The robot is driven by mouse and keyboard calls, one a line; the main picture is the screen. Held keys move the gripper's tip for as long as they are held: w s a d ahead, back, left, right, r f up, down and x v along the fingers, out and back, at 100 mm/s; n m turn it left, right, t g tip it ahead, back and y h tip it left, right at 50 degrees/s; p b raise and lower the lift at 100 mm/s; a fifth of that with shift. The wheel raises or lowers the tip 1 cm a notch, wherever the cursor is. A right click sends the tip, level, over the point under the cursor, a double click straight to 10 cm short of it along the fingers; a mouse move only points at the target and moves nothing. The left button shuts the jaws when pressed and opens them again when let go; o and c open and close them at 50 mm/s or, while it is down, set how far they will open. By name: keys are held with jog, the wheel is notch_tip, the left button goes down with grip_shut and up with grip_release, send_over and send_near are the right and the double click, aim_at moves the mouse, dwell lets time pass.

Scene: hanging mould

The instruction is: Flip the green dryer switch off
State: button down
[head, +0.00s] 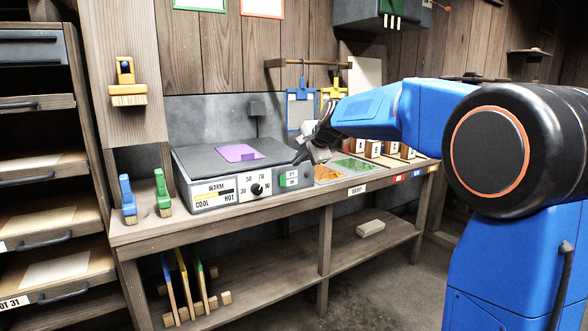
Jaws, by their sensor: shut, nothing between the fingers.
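The dryer (235,172) is a grey box on the bench with a flat dark top. My gripper (301,157) is shut and empty, pointing down to the left just above and beside the dryer's right end. It is close above the green switch; I see no clear contact.
A purple sheet (240,153) lies on the dryer. Trays of orange and green bits (352,165) sit right of it. Blue and green brushes (163,192) stand at the bench's left end. The floor in front is clear.

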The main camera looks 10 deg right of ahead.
jog(key=shift+s+d+r, duration=0.2)
jog(key=shift+s+r, duration=0.35)
jog(key=shift+r, duration=0.2)
jog(key=shift+s+d+r, duration=0.15)
jog(key=shift+s+r, duration=0.35)
jog(key=shift+r, duration=0.2)
jog(key=s+d+f+n+g+h, duration=0.1)
jog(key=s+f+n, duration=0.3)
jog(key=s, duration=1.2)
jog(key=s+d+f+n+g+h, duration=0.1)
jog(key=s+f+n, duration=0.4)
jog(key=s+f, duration=0.7)
jog(key=s+d+f+n+g+h, duration=0.1)
jog(key=s+f+n, duration=0.4)
jog(key=s, duration=1.7)
notch_tip(320, 180, down, 3)
jog(key=shift+s+d+r+g, duration=0.1)
jog(key=shift+s+d+g, duration=0.15)
jog(key=shift+d+g, duration=0.65)
